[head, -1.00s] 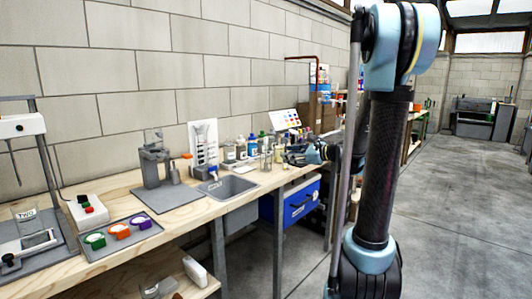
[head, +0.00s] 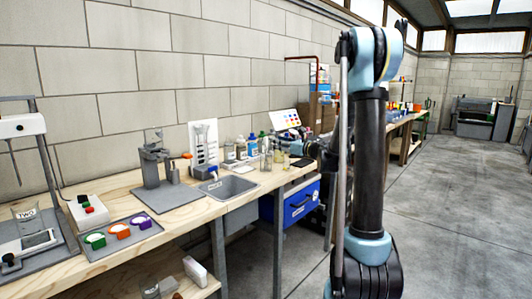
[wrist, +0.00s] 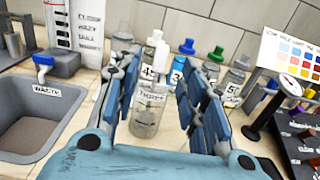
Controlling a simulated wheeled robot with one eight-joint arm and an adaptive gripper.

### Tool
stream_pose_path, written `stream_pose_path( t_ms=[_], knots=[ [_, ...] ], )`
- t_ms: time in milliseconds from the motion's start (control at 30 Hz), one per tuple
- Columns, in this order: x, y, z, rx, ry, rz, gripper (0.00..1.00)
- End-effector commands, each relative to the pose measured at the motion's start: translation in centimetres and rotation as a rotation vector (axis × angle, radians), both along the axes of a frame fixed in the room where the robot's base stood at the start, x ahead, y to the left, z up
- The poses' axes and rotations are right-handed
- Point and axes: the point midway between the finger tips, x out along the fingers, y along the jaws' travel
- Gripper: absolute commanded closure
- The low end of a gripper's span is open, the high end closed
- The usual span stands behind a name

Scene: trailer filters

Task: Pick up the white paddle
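I cannot make out a white paddle for certain in either view. My gripper (wrist: 160,72) is open and empty in the wrist view, its two blue fingers spread apart and pointing toward the bottles at the back of the bench. A clear glass jar (wrist: 148,108) with a paper label stands beyond the fingers and shows in the gap between them; whether they touch it is unclear. In the head view my gripper (head: 308,150) is small and dark above the bench's far end, and its fingers are hard to make out.
A sink (wrist: 42,122) marked WASTE is left of my gripper. White (wrist: 156,48) and green-capped (wrist: 215,55) bottles stand behind the jar. A colour chart (wrist: 290,62) and dial gauge (wrist: 290,85) are at right. A tray (head: 98,248) holds coloured items at the bench's near end.

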Motion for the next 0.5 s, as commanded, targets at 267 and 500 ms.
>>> stream_pose_path(
  t_ms=[267,500],
  knots=[
    [2.0,2.6,0.0,-0.001,-0.001,0.002,0.62],
    [2.7,3.5,0.0,-0.001,-0.001,0.001,0.62]
  ],
)
